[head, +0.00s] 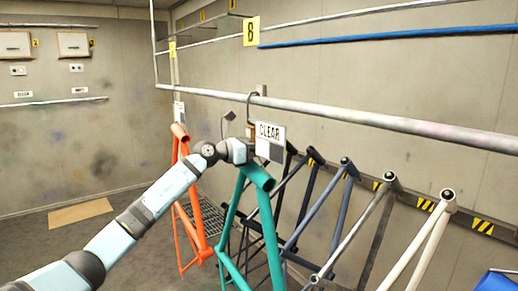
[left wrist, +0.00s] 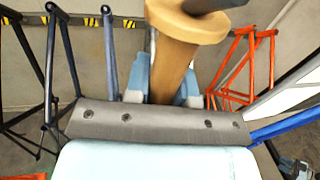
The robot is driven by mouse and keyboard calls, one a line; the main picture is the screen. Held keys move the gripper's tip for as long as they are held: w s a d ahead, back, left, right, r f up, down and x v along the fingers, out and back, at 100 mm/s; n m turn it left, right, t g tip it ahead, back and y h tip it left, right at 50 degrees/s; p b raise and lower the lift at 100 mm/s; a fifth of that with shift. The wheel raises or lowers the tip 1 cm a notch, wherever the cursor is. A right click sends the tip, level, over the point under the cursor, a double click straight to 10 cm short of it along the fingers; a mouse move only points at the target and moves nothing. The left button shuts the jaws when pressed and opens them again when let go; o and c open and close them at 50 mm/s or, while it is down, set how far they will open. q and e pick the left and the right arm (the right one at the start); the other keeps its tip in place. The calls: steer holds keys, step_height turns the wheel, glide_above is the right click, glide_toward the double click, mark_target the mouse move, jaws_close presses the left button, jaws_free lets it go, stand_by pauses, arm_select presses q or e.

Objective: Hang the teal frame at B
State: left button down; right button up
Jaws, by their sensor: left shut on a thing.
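The teal frame (head: 269,222) shows in the head view, its short, thick top tube (head: 258,178) just below my left gripper (head: 246,153). I cannot tell whether they touch. In the left wrist view, my left gripper (left wrist: 168,88) is shut on a tan cylindrical handle (left wrist: 174,58) with a wide flange and a dark rod above it. I cannot make out teal in that view. The B sign (head: 251,31) is above the grey rail (head: 340,118). A dark hook (head: 250,103) is at the rail below the sign. My right gripper is not in view.
An orange frame (head: 199,225) stands at left. Dark, blue-grey (head: 325,203), silver (head: 358,236) and white (head: 425,245) frames lean along the wall at right. A tan mat (head: 80,213) lies on the open floor.

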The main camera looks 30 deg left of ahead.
arm_select(q)
steer(key=shift+r, duration=0.3)
steer(key=c, duration=0.9)
jaws_free()
steer(key=shift+s+d, duration=0.1)
steer(key=shift+s, duration=0.05)
steer(key=shift+f, duration=0.35)
steer(key=shift+s+f, duration=0.1)
steer(key=b+v, duration=0.1)
steer(key=v, duration=0.3)
steer(key=b+v, duration=0.2)
steer(key=v, duration=0.3)
steer(key=b+v, duration=0.2)
steer(key=v, duration=0.2)
steer(key=shift+s+r, duration=0.3)
steer(key=shift+r, duration=0.1)
